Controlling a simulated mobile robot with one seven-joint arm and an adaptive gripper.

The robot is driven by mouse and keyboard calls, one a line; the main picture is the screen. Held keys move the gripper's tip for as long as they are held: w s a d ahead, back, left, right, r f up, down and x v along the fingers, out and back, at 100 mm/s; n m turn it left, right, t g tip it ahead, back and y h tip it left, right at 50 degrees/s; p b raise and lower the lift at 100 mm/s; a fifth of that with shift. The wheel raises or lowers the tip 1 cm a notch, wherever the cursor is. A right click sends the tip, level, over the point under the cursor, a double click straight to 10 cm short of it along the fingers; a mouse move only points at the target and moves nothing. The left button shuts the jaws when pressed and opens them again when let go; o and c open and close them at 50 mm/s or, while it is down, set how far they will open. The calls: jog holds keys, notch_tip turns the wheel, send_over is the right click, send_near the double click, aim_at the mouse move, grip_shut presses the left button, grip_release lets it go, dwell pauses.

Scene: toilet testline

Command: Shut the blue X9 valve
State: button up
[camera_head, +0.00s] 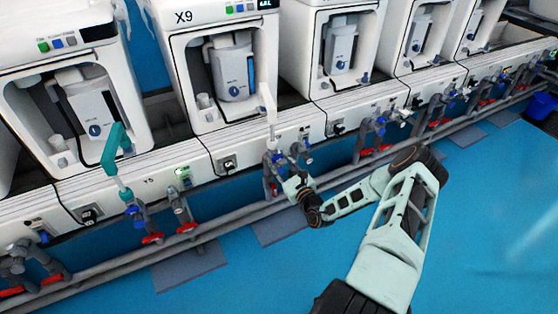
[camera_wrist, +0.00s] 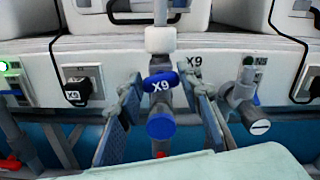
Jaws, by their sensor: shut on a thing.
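The blue X9 valve handle (camera_wrist: 160,82) is in the middle of the wrist view, marked X9. It lies crosswise on a grey vertical pipe, tilted slightly, with a round blue cap (camera_wrist: 160,126) below it. My gripper (camera_wrist: 163,92) has one finger on each side of the handle and is shut on it; the exact contact is hard to see. In the head view my gripper (camera_head: 292,180) reaches the pipes under the machine marked X9 (camera_head: 204,119). The valve there is small and partly hidden by my gripper.
Red-handled valves (camera_head: 153,238) and long grey pipes run along the row. The blue floor (camera_head: 480,200) at right is clear.

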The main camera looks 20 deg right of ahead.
jog(key=shift+m+p, duration=0.75)
jog(key=shift+m, duration=0.75)
jog(key=o, duration=1.2)
jog(key=shift+c, duration=0.2)
jog(key=s+d, duration=0.1)
jog(key=s, duration=1.1)
jog(key=shift+d, duration=0.15)
